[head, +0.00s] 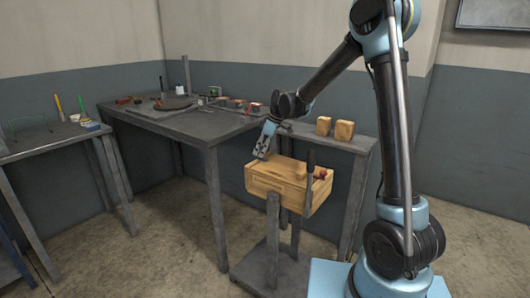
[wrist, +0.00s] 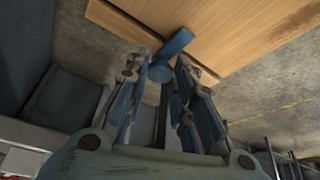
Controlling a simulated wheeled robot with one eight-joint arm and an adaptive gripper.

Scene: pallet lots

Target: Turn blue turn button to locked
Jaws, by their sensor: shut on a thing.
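The blue turn button (wrist: 174,46) shows in the wrist view at the edge of a wooden box, slanting up to the right across the wood. My gripper (wrist: 162,72) is shut on its near end, with one finger on each side. The wooden box (head: 273,182) stands on a grey stand in the head view. My gripper (head: 262,150) is at its left back corner there. The button is too small or hidden to make out in the head view. I cannot tell whether the button is at locked.
A grey workbench (head: 190,125) with tools stands behind and left. Two wooden blocks (head: 323,126) (head: 344,131) sit on a grey shelf behind the box. Floor is open at front left.

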